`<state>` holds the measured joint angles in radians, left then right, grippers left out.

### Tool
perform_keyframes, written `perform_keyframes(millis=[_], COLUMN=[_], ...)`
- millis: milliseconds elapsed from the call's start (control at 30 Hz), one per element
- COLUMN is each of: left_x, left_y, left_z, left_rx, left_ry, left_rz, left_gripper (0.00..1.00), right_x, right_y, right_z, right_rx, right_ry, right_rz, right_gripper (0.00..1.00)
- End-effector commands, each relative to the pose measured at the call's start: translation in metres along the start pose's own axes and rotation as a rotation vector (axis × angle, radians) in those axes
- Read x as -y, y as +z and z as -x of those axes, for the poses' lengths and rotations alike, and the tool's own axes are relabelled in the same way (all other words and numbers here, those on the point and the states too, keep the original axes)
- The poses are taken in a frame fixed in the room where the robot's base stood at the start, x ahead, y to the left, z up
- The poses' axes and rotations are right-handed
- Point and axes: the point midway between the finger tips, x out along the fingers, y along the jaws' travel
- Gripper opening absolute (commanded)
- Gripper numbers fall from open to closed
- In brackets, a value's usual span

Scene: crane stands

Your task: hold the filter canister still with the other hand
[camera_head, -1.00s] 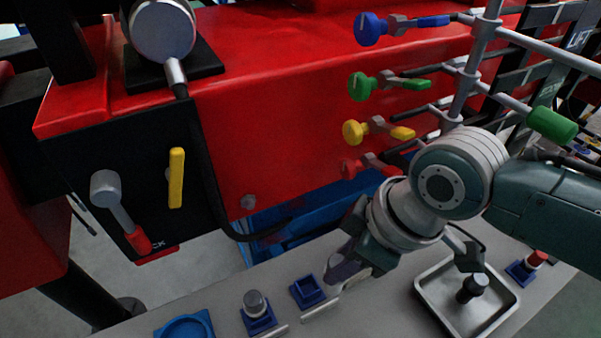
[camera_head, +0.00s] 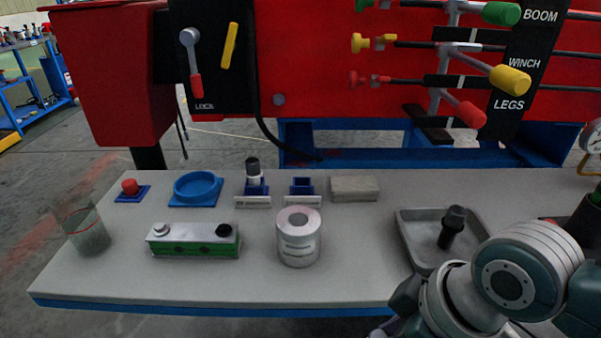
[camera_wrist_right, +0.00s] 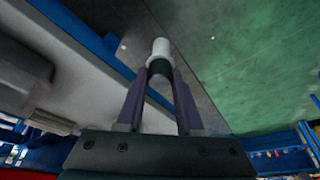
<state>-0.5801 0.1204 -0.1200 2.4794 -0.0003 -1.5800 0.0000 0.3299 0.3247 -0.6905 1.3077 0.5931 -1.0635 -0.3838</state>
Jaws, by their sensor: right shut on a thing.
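A silver cylindrical canister (camera_head: 299,240) with a hole in its top stands upright near the middle of the grey bench. It looks like the filter canister. My right gripper (camera_head: 388,322) is low at the front edge of the bench, right of the canister and apart from it. In the right wrist view, its purple fingers (camera_wrist_right: 160,70) are shut on a small piece with a white rounded end (camera_wrist_right: 161,48). The fingers hide part of this piece. My left gripper is not in view.
A green-and-silver block (camera_head: 193,241) and a clear cup (camera_head: 86,232) stand left of the canister. A blue ring dish (camera_head: 196,203), blue holders (camera_head: 302,188) and a grey block (camera_head: 354,188) line the back. A metal tray (camera_head: 412,240) with a black part (camera_head: 453,226) is at right.

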Motion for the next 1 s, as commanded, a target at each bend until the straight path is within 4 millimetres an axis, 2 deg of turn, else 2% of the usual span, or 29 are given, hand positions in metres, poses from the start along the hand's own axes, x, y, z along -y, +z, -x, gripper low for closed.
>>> perform_keyframes(millis=[33, 300, 433, 600, 900, 1000], left_x=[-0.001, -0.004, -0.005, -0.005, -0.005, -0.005], left_y=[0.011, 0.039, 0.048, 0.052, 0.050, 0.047], left_z=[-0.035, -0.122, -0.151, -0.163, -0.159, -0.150], left_rx=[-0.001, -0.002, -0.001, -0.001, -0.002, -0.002], left_ry=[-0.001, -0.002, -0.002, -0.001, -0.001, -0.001], left_rz=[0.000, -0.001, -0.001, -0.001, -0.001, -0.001], left_gripper=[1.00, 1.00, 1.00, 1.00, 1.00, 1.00], right_x=[0.000, 0.000, 0.000, 0.000, 0.000, 0.000], right_y=[0.013, 0.044, 0.055, 0.059, 0.057, 0.054], right_z=[-0.035, -0.121, -0.149, -0.161, -0.157, -0.148], right_rx=[0.000, 0.000, 0.000, 0.000, 0.000, 0.000], right_ry=[0.000, 0.000, 0.000, 0.000, 0.000, 0.000], right_rz=[0.000, 0.000, 0.000, 0.000, 0.000, 0.000], right_gripper=[0.00, 0.00, 0.00, 0.00, 0.00, 0.00])
